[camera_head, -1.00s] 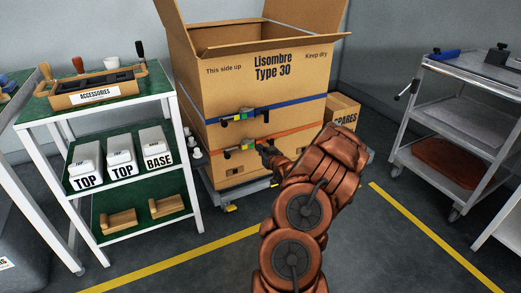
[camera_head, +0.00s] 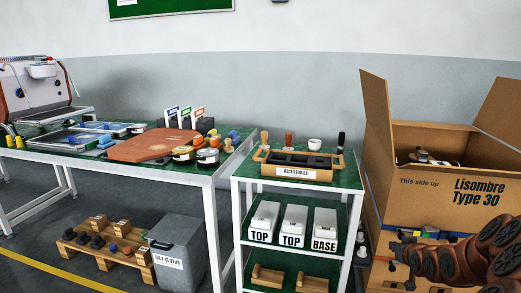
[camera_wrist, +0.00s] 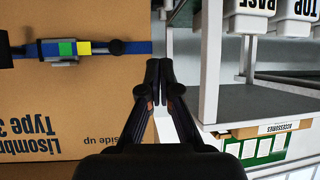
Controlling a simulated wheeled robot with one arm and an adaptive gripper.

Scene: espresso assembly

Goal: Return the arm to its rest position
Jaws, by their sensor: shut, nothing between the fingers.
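My gripper (camera_wrist: 158,68) shows in the wrist view with its two black fingers together and nothing between them. It is in front of the gap between the large carton (camera_wrist: 60,110) and the white-framed shelf rack (camera_wrist: 211,60). In the head view my copper-coloured arm comes in from the lower right, and the small gripper end is by the lower left part of the carton (camera_head: 420,200). Whether it touches the carton cannot be told.
The shelf rack (camera_head: 238,215) stands left of the carton, with an accessories tray (camera_head: 297,171) on top. A blue strap with a buckle (camera_wrist: 66,49) crosses the carton. A workbench (camera_head: 215,172) and an oily-cloths bin (camera_head: 178,262) are further left.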

